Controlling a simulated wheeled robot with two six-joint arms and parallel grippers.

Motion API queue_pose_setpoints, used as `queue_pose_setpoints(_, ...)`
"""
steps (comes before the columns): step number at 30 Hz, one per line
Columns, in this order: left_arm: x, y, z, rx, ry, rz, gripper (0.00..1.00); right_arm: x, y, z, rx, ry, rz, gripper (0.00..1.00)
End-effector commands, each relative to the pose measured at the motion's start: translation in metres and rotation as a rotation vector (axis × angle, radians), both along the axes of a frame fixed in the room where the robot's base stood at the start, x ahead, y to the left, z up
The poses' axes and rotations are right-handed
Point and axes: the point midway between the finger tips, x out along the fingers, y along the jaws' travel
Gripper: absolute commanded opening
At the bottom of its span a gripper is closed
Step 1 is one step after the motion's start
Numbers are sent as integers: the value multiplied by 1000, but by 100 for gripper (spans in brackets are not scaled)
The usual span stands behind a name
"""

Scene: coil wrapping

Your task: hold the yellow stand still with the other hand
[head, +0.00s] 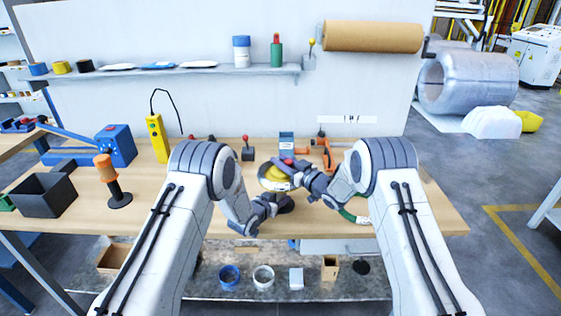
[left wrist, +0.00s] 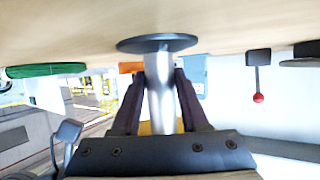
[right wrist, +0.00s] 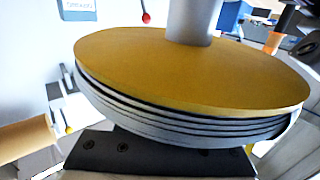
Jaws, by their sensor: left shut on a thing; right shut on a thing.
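The yellow stand shows in the head view as a round yellow top (head: 274,177) on a dark base (head: 286,204). In the left wrist view, which is upside down, its grey metal post (left wrist: 160,85) rises from a round dark foot (left wrist: 157,43) on the table. My left gripper (head: 272,203) is shut around this post, one finger on each side. A grey-white layered coil (right wrist: 180,122) lies against the stand's yellow disc (right wrist: 190,70) in the right wrist view. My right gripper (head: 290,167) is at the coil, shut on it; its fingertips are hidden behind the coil.
A blue box (head: 286,144) and an orange tool (head: 328,150) stand behind the stand. A green ring (head: 352,216) lies at the right. A yellow controller (head: 158,138), an orange-handled tool (head: 110,178) and a dark bin (head: 47,194) are at the left.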

Motion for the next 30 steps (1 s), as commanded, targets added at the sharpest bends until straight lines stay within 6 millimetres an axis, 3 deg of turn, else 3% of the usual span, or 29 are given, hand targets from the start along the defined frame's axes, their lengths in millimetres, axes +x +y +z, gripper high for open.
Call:
queue_pose_setpoints(18, 0, 0, 1, 0, -1, 0, 0, 7, -10, 3, -1, -4, -447, 0)
queue_pose_setpoints(30, 0, 0, 0, 0, -1, 0, 0, 8, -15, 3, -1, -3, -572, 0)
